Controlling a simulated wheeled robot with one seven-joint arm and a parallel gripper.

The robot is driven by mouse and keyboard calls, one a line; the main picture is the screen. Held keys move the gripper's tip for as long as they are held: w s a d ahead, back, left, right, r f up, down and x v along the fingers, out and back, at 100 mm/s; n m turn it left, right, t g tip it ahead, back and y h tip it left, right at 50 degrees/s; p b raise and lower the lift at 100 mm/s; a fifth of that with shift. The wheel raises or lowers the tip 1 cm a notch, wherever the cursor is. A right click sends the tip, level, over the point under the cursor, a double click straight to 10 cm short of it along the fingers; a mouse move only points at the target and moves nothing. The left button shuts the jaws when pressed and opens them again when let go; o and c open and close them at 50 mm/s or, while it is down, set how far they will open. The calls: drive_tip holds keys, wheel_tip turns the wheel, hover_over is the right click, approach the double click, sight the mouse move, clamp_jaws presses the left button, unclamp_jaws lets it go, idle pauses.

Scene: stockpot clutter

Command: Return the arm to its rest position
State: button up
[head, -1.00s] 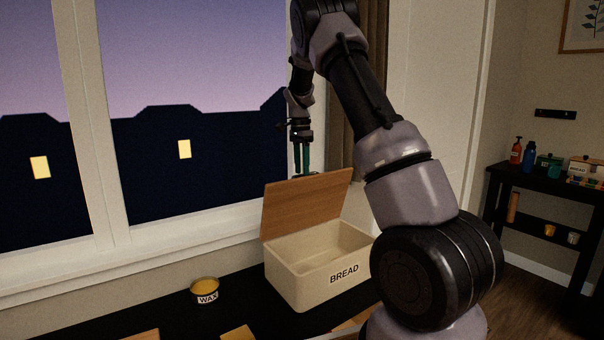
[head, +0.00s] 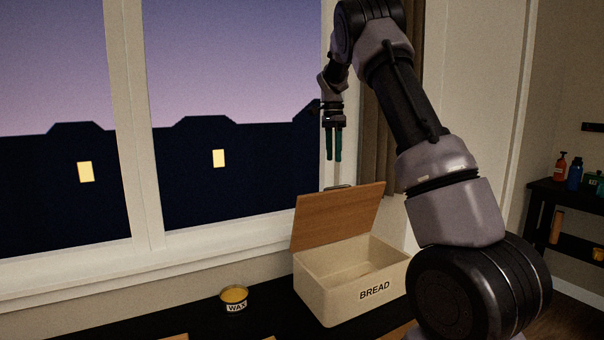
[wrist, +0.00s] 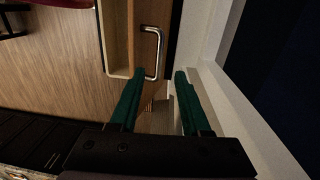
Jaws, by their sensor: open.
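My gripper (head: 334,143) is in the air above the raised lid of the bread box, near the window frame. Its two green fingers point down and are apart, with nothing between them. The cream bread box (head: 330,299) stands on the black counter with its wooden lid (head: 338,217) up; the part of its inside that shows is empty. In the wrist view, my gripper (wrist: 157,75) is open and the lid's metal handle (wrist: 153,52) lies beyond the fingertips.
A yellow wax tin (head: 235,299) stands on the counter left of the box. The window (head: 230,120) and its sill are behind. A dark shelf (head: 560,195) with bottles is at the far right. The air around my gripper is free.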

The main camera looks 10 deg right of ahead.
drive_tip(key=s+a+r+n+t+y, duration=0.1)
drive_tip(key=s+r+n+t, duration=0.15)
drive_tip(key=s+r, duration=0.45)
drive_tip(key=s+a+r+n+t+y, duration=0.1)
drive_tip(key=s+r+n, duration=0.25)
drive_tip(key=s, duration=0.75)
drive_tip(key=s+a+f+n+t, duration=0.1)
drive_tip(key=s+n+t, duration=0.1)
drive_tip(key=s, duration=0.7)
drive_tip(key=s+a+f+n+t, duration=0.2)
drive_tip(key=s, duration=0.8)
drive_tip(key=shift+s+a+n, duration=0.15)
drive_tip(key=shift+a+n, duration=0.1)
drive_tip(key=shift+n, duration=0.05)
drive_tip(key=shift+t, duration=0.25)
